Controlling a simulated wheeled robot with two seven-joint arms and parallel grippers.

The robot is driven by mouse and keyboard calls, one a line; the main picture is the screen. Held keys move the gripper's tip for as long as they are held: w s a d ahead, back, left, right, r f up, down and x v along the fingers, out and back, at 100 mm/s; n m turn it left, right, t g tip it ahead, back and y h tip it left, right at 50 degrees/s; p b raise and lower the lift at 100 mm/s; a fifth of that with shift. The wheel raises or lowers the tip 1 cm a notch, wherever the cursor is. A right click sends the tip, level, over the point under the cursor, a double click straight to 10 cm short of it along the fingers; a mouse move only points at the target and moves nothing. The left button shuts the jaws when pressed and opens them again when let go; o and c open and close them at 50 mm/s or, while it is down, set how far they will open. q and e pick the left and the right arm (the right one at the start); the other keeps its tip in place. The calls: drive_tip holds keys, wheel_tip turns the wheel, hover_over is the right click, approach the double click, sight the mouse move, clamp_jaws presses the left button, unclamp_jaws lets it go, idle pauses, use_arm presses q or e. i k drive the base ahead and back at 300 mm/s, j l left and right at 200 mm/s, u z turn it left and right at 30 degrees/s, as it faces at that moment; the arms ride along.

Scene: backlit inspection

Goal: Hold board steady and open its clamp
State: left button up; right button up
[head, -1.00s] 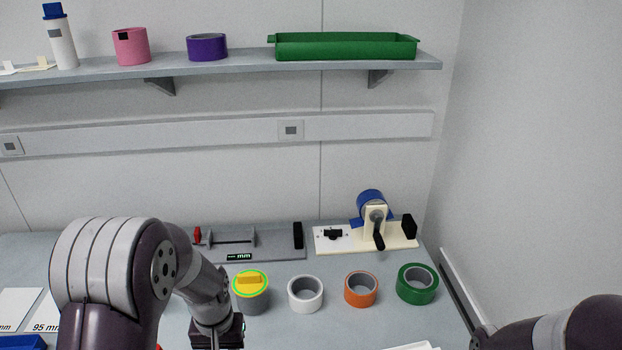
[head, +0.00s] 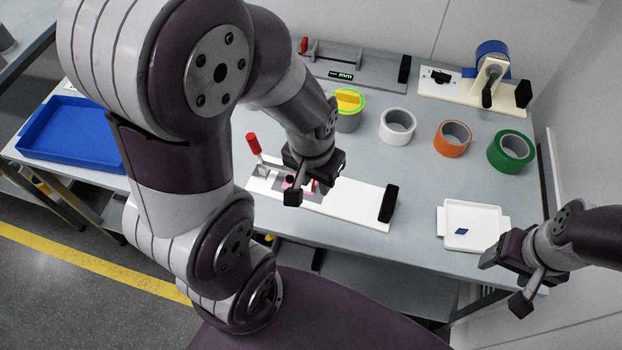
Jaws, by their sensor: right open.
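The white board (head: 345,207) lies on the grey table, with a black block (head: 388,203) upright at its right end. Its clamp (head: 254,146) has a red handle that stands up, leaning left, at the board's left end. My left gripper (head: 313,182) is over the board just right of the clamp, pointing down. It hides part of the board and a small grey and pink-red patch there. Whether it touches the board or grips anything is unclear. My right gripper (head: 506,281) is open and empty at the table's front right, apart from the board.
A white tray (head: 470,242) with a small blue piece lies right of the board. White (head: 397,126), orange (head: 452,138) and green (head: 511,151) tape rolls stand behind. A grey measuring fixture (head: 370,72) and a tape dispenser (head: 450,88) sit at the back. A blue tray (head: 70,130) is at left.

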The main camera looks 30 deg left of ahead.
sight(251, 141)
drive_tip(key=k+j+u, duration=0.15)
drive_tip(key=j, duration=0.3)
drive_tip(key=j+u, duration=0.15)
drive_tip(key=j, duration=0.25)
drive_tip(key=k+j+u, duration=0.15)
drive_tip(key=j, duration=0.3)
drive_tip(key=i+l, duration=0.1)
drive_tip(key=l, duration=0.6)
